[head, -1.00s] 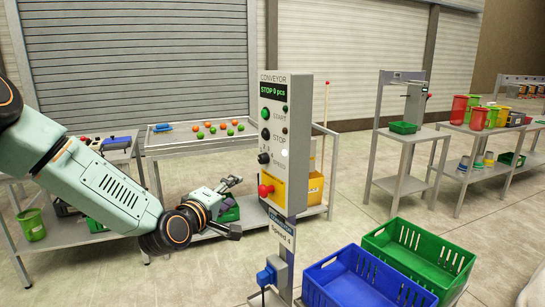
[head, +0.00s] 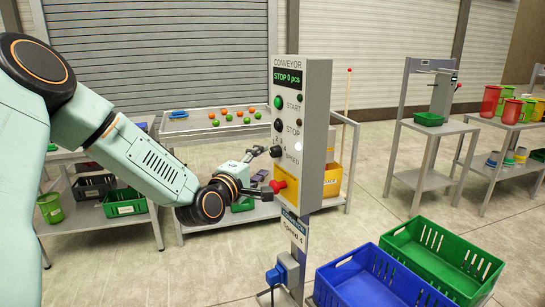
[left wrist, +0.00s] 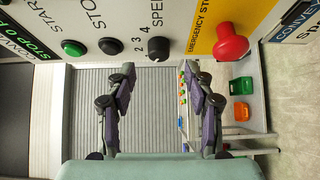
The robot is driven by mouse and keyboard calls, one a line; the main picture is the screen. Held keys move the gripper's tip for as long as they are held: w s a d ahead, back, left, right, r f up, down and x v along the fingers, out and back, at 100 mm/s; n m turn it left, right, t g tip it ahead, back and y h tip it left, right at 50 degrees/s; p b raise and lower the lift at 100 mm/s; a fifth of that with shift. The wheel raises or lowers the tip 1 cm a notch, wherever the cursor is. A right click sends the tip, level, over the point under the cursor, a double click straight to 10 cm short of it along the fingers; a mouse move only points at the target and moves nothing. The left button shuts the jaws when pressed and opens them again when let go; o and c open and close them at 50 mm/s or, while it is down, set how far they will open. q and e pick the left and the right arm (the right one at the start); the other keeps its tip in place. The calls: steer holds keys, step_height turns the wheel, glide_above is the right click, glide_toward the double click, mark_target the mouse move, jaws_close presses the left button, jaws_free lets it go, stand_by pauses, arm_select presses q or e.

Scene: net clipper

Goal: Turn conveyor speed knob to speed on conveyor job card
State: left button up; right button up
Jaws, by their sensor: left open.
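The grey conveyor control box (head: 318,130) stands on a post, its display reading STOP 0 pcs. The small black speed knob (left wrist: 158,48) shows in the left wrist view beside the printed numbers 2, 3, 4 and the word SPEED; its pointer setting is too small to tell. The job card (head: 295,230) below the box reads Speed 4. My left gripper (head: 264,171) is in front of the panel, open and empty. In the left wrist view its two fingers (left wrist: 158,78) point at the panel, with the knob centred beyond the fingertips, apparently untouched. My right gripper is out of view.
The red emergency stop button (left wrist: 231,43) sits close to the knob; green START (left wrist: 73,48) and black STOP (left wrist: 109,46) buttons lie on its other side. Blue (head: 340,290) and green (head: 450,264) crates stand at front right. A table with coloured balls (head: 240,115) is behind.

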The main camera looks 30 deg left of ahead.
mark_target(273, 154)
arm_select(q)
steer(key=w, duration=0.3)
steer(key=shift+w, duration=0.2)
steer(key=shift+w+a+r, duration=0.15)
steer(key=shift+w+a, duration=0.1)
steer(key=shift+w, duration=0.25)
steer(key=shift+w+d+f, duration=0.15)
steer(key=shift+w+f, duration=0.05)
steer(key=shift+w, duration=0.55)
steer(key=shift+s+r, duration=0.2)
steer(key=shift+s, duration=0.2)
steer(key=c, duration=0.3)
steer(key=shift+w+f, duration=0.1)
steer(key=shift+w, duration=0.15)
steer(key=c, duration=0.5)
jaws_close()
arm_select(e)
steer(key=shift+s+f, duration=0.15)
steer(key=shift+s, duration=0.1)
arm_select(q)
steer(key=shift+f, duration=0.1)
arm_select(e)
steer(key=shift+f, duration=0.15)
